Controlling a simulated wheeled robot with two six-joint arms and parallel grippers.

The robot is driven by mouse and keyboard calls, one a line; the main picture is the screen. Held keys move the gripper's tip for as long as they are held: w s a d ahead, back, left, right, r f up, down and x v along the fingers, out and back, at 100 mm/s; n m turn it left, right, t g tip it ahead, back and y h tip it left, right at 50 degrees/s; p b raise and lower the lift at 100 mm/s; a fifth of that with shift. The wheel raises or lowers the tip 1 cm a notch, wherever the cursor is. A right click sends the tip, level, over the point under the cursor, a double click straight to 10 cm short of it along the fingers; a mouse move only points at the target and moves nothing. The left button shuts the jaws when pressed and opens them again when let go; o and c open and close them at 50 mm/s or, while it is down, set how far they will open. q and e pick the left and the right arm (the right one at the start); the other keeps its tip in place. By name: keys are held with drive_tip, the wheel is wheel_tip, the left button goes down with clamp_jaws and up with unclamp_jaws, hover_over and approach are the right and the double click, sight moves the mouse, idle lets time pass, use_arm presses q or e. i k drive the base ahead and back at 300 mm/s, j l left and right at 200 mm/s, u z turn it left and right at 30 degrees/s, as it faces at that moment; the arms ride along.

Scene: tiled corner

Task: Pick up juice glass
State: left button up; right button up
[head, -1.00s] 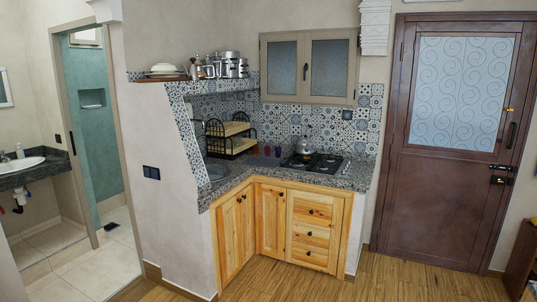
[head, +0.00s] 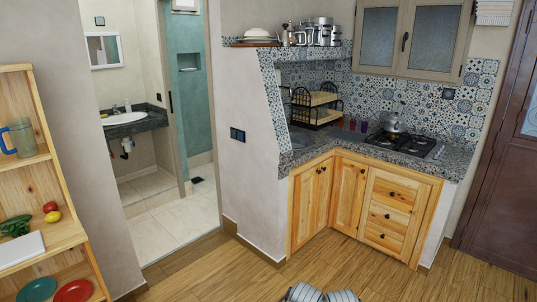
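Several small dark glasses stand on the kitchen counter, left of the stove. A purple glass (head: 352,124) and a reddish glass (head: 364,126) show most clearly. They are small and far off, so I cannot tell which is the juice glass. A clear glass mug (head: 19,137) with a blue handle stands on the wooden shelf at the left edge. Neither of my grippers shows in the head view.
The granite counter (head: 457,160) holds a gas stove (head: 405,145) with a kettle (head: 392,123), and a two-tier rack (head: 316,107). The wooden shelf unit (head: 40,183) holds fruit and plates. A doorway opens to a washroom. The wooden floor (head: 240,275) is clear.

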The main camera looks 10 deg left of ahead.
sight(352, 122)
drive_tip(key=i+l+u, duration=0.1)
drive_tip(key=i+u, duration=0.2)
drive_tip(key=i+l+u, duration=0.15)
drive_tip(key=u, duration=0.15)
drive_tip(key=i+l+u, duration=0.4)
drive_tip(key=i+l, duration=1.65)
drive_tip(key=l, duration=0.15)
drive_tip(key=i+l, duration=0.6)
drive_tip(key=l, duration=0.15)
